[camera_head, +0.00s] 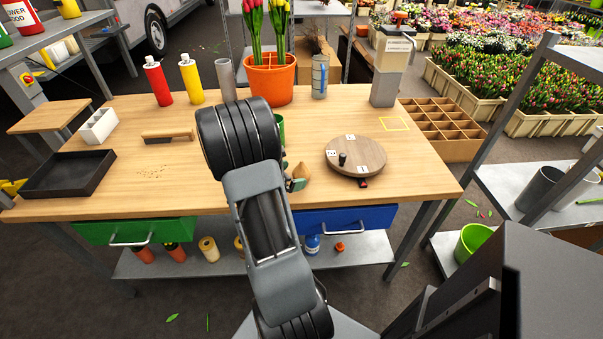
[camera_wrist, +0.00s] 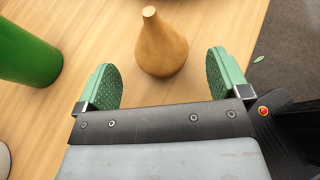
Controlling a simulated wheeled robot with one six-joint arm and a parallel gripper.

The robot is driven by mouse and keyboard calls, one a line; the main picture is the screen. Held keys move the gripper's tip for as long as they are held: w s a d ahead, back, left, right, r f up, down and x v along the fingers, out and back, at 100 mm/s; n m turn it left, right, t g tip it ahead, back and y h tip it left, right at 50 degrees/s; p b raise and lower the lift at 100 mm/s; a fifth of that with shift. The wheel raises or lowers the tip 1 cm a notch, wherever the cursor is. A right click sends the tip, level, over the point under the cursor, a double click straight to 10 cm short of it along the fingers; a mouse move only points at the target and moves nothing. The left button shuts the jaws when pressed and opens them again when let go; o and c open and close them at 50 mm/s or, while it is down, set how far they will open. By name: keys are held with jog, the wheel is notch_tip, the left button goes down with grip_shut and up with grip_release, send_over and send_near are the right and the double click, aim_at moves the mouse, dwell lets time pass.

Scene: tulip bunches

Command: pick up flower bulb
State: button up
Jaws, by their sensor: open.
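The flower bulb (camera_wrist: 160,46) is tan brown with a narrow pale tip. In the wrist view it stands on the wooden table just beyond and between the green pads of my gripper (camera_wrist: 163,82). The pads are apart with nothing between them. In the head view the bulb (camera_head: 301,171) shows near the front middle of the table, close to one green fingertip of my gripper (camera_head: 294,184). My arm hides the other finger and part of the table there.
A green cylinder (camera_wrist: 27,48) stands left of the bulb, partly hidden behind my arm in the head view. A round wooden turntable (camera_head: 356,152) lies to the right. An orange pot (camera_head: 270,82) with tulips stands behind. The table's front edge is close to the bulb.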

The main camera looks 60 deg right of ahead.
aim_at(303, 172)
jog(key=shift+x, duration=2.5)
jog(key=shift+s, duration=0.1)
jog(key=shift+c, duration=0.4)
jog(key=c, duration=0.9)
jog(key=shift+c, duration=0.2)
jog(key=shift+r, duration=0.2)
